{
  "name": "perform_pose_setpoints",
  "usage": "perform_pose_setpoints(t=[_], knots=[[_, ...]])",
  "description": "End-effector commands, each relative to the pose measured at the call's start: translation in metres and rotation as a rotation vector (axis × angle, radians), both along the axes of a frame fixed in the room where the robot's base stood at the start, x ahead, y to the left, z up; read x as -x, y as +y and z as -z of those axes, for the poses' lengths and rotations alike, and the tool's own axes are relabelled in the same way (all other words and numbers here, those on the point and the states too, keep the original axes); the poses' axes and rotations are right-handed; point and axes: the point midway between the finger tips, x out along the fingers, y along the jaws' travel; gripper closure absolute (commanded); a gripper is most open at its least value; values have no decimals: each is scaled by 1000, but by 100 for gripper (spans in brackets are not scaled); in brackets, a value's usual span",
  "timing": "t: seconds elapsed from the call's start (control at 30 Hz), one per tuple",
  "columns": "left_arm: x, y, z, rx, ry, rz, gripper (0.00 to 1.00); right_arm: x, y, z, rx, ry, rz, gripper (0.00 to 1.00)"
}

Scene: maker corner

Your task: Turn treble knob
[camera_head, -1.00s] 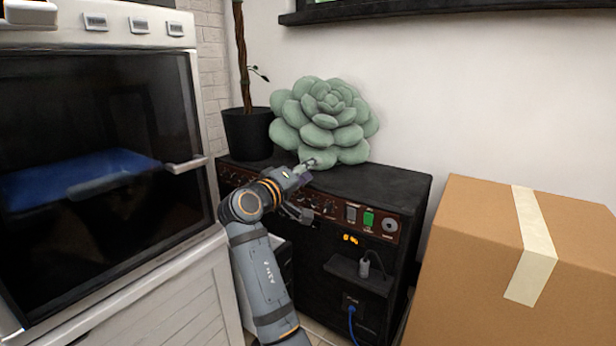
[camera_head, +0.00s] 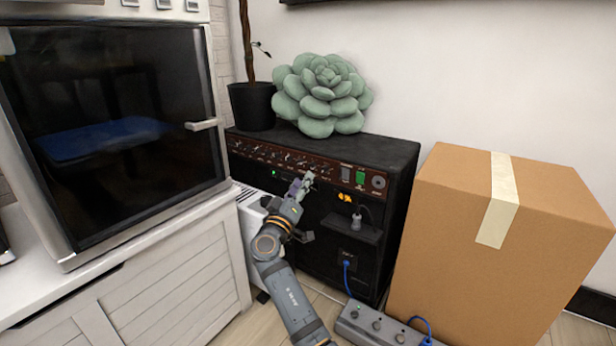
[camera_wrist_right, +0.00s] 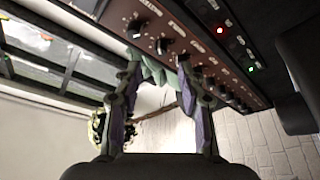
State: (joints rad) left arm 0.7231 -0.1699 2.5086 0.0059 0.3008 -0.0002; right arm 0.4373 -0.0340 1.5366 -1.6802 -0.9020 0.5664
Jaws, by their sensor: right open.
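The black amplifier (camera_head: 398,210) stands against the wall with a brown control panel (camera_head: 328,169) along its top front. A row of small dark knobs (camera_head: 262,154) runs along the panel. I cannot read which one is treble. My right gripper (camera_head: 301,186) is in front of the panel, right of the knob row's middle, and covers part of it. In the right wrist view my gripper (camera_wrist_right: 160,72) is open, with its fingertips near the panel (camera_wrist_right: 175,25) and a black knob (camera_wrist_right: 164,45) just beyond the gap. I cannot tell whether they touch. My left gripper is not in view.
A green succulent cushion (camera_head: 322,97) and a dark plant pot (camera_head: 252,106) sit on the amplifier. An oven (camera_head: 110,130) on a white cabinet (camera_head: 175,285) is at the left. A cardboard box (camera_head: 450,235) stands at the right. A power strip (camera_head: 375,326) lies on the floor.

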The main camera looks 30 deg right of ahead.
Motion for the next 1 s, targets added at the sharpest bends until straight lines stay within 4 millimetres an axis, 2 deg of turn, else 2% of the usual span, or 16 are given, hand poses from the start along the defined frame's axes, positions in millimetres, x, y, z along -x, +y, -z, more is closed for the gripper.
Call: perform_pose_setpoints(t=[0.1,0.27,0.63,0.9,0.93,1.0], knots=[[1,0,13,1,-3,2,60,-14,-20,-4,2,-2,2,60],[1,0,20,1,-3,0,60,-26,-37,-11,1,1,2,60],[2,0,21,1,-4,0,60,-30,-43,-16,-2,1,1,60],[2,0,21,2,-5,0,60,-30,-43,-16,-1,2,1,96],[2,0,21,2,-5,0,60,-30,-43,-16,-1,2,1,100],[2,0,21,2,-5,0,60,-30,-43,-16,-1,2,1,100]])
